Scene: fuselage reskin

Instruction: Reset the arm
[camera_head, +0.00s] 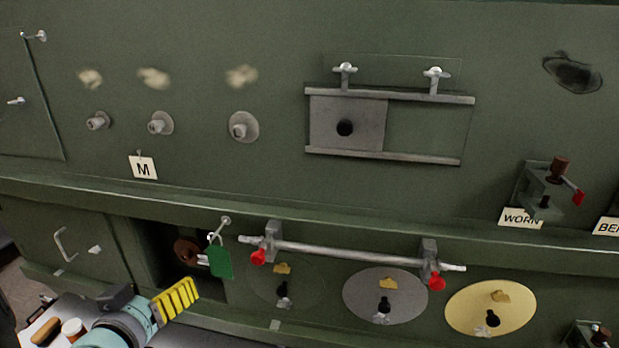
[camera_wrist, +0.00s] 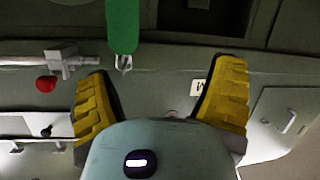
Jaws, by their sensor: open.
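My gripper (camera_head: 177,299) is at the lower left in the head view, with teal links and yellow ridged finger pads. In the wrist view my gripper (camera_wrist: 165,75) has its two yellow fingers spread wide with nothing between them. In the head view it is in front of the lower panel, below an open dark recess (camera_head: 165,250). A green tag (camera_head: 220,262) hangs from a pin just above and right of the fingers, apart from them as far as I can tell. The tag also shows at the top of the wrist view (camera_wrist: 122,25).
A grey bar (camera_head: 345,252) with red-knobbed clamps spans the lower panel right of the tag. Round plates (camera_head: 385,295) sit below it. A sliding plate (camera_head: 347,122) on rails is on the upper panel. A tray with a brown-handled tool (camera_head: 45,330) is at the lower left.

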